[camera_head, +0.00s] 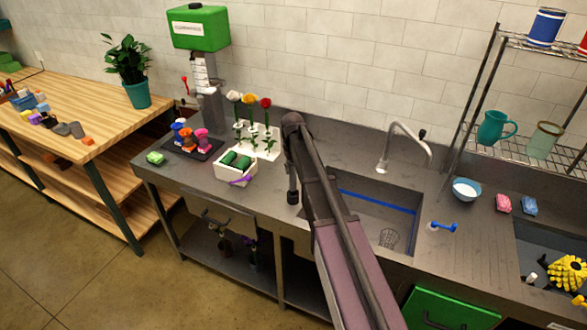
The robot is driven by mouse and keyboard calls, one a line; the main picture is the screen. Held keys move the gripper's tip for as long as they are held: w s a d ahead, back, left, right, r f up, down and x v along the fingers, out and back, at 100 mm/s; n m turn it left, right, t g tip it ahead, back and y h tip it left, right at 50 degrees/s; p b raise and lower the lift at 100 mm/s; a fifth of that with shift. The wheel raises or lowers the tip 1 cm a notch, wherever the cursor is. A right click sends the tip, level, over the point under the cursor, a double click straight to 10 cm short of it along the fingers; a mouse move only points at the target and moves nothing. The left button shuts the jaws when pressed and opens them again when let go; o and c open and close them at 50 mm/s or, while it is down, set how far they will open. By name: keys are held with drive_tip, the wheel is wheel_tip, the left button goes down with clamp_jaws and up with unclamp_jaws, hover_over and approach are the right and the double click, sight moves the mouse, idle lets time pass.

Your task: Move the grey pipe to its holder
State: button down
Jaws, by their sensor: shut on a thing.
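My arm rises from the bottom of the view across the counter's front edge. It bends at a dark joint, and a dark section hangs down from there to the counter's front edge. I cannot make out my gripper's fingers; my own arm seems to hide them. I cannot pick out a grey pipe or a holder marked for it anywhere in this view.
The grey counter (330,160) holds a white box (235,171) with green rolls, flowers in a white stand (258,146), a dark tray of colored pieces and a sink (385,212). A wire rack (530,150) stands right. A wooden bench (95,105) stands left. Floor is clear at lower left.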

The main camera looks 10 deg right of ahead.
drive_tip(key=shift+f+b, duration=0.45)
drive_tip(key=shift+f, duration=0.1)
drive_tip(key=shift+c, duration=1.3)
unclamp_jaws()
drive_tip(key=shift+r, duration=0.15)
